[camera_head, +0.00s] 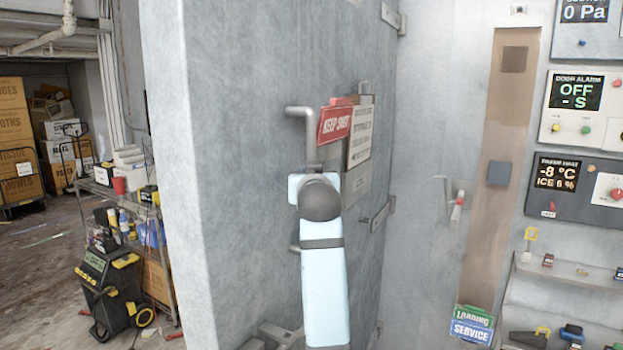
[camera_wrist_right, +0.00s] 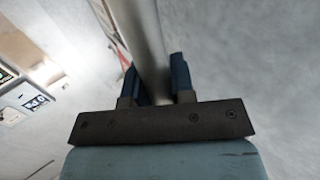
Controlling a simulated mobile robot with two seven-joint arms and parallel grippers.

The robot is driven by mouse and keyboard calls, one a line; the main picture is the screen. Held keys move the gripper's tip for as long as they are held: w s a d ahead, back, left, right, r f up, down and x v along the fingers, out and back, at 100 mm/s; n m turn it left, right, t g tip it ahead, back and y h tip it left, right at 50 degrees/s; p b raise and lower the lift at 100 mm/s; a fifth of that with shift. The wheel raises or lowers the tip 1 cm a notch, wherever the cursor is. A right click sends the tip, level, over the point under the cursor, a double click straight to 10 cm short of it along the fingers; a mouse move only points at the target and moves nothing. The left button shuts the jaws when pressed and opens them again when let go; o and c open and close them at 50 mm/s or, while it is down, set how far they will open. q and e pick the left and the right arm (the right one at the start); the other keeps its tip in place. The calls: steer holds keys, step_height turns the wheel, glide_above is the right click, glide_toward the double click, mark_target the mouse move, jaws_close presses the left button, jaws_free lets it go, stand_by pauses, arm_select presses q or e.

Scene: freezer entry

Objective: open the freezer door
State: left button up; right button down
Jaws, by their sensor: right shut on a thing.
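The freezer door (camera_head: 255,150) is a thick, pale grey slab. It stands swung out, its free edge (camera_head: 180,170) towards the left and its hinge side at the right. A metal bar handle (camera_head: 298,111) is on its face. My right arm reaches up to it in the head view and hides the middle of the handle. In the right wrist view the handle bar (camera_wrist_right: 138,30) passes between the dark blue fingers of my right gripper (camera_wrist_right: 155,78), which is shut on it. My left gripper is not in view.
A red sign (camera_head: 334,124) hangs beside the handle. Control panels (camera_head: 578,106) and a shelf of small items (camera_head: 570,272) are on the right wall. At left, a trolley (camera_head: 150,225), a black and yellow machine (camera_head: 105,285) and stacked boxes (camera_head: 18,140) stand beyond open floor.

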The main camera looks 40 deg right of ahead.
steer(key=shift+f, duration=0.1)
steer(key=c, duration=1.1)
jaws_free()
steer(key=shift+a, duration=0.1)
steer(key=shift+o, duration=0.7)
steer(key=shift+a, duration=0.1)
steer(key=b+v, duration=0.3)
steer(key=v, duration=1.1)
